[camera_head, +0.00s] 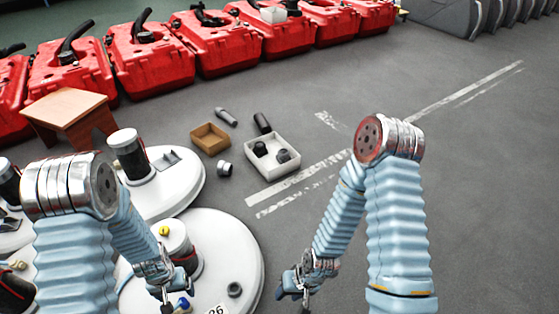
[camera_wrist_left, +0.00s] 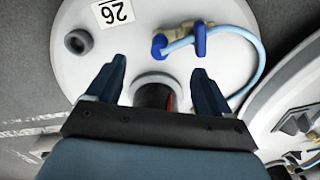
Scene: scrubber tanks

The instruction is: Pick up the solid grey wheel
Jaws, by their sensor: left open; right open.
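A small dark grey wheel-like ring (camera_head: 234,289) lies on the white round tank top marked 26 (camera_head: 238,245). In the left wrist view the grey ring (camera_wrist_left: 78,41) lies to the left of the fingers, near the tank top's edge. Its centre looks darker; I cannot tell whether it is solid. My left gripper (camera_head: 174,302) is over the same tank top, left of the ring. In the left wrist view my left gripper (camera_wrist_left: 158,68) is open with nothing between its fingers. My right gripper (camera_head: 291,291) is open and empty, right of the tank top.
A blue-handled valve and hose (camera_wrist_left: 200,38) and a central post (camera_head: 180,240) stand on the tank top. A white tray (camera_head: 286,185), a brown box (camera_head: 210,138) and loose dark parts lie on the floor. Red tanks (camera_head: 150,65) line the back. Floor at right is clear.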

